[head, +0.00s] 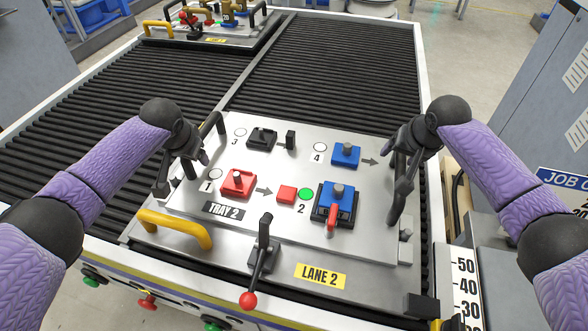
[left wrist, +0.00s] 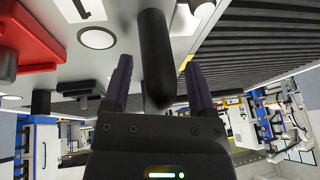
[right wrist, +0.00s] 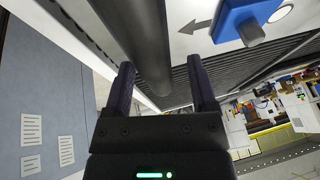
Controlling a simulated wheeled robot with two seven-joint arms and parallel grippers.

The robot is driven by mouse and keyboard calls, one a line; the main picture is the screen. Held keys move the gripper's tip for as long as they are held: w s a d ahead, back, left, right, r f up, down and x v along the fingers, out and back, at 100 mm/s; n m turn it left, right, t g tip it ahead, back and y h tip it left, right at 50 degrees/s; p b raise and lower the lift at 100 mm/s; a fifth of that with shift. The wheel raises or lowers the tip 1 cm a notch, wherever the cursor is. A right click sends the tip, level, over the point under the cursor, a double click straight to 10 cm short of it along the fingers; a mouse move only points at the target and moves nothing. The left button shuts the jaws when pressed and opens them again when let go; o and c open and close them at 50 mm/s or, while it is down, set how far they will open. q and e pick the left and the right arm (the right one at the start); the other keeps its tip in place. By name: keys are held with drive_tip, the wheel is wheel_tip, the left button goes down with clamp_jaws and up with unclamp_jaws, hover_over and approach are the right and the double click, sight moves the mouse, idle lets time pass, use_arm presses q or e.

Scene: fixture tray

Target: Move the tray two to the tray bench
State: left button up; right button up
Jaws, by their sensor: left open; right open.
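Tray two (head: 300,165) is a pale metal plate with a "TRAY 2" label, lying on the black roller conveyor in lane 2. It carries red, blue and black fixture parts and has a black handle at each side. My left gripper (head: 197,157) is open at the left handle (head: 214,124); in the left wrist view this handle (left wrist: 154,50) stands between the open fingers. My right gripper (head: 402,165) is open at the right handle (head: 399,205); the right wrist view shows that handle (right wrist: 146,40) between the fingers. Contact cannot be told. I cannot pick out the tray bench.
A red-knobbed lever (head: 262,250) stands at tray two's front edge, beside the yellow handle (head: 175,229) and "LANE 2" plate (head: 321,275). Another tray (head: 225,34) sits at the far left. The rollers (head: 340,60) behind tray two are clear. A grey cabinet (head: 545,95) stands right.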

use_arm(q)
drive_tip(key=shift+f, duration=0.1)
clamp_jaws()
use_arm(e)
clamp_jaws()
idle(1.1)
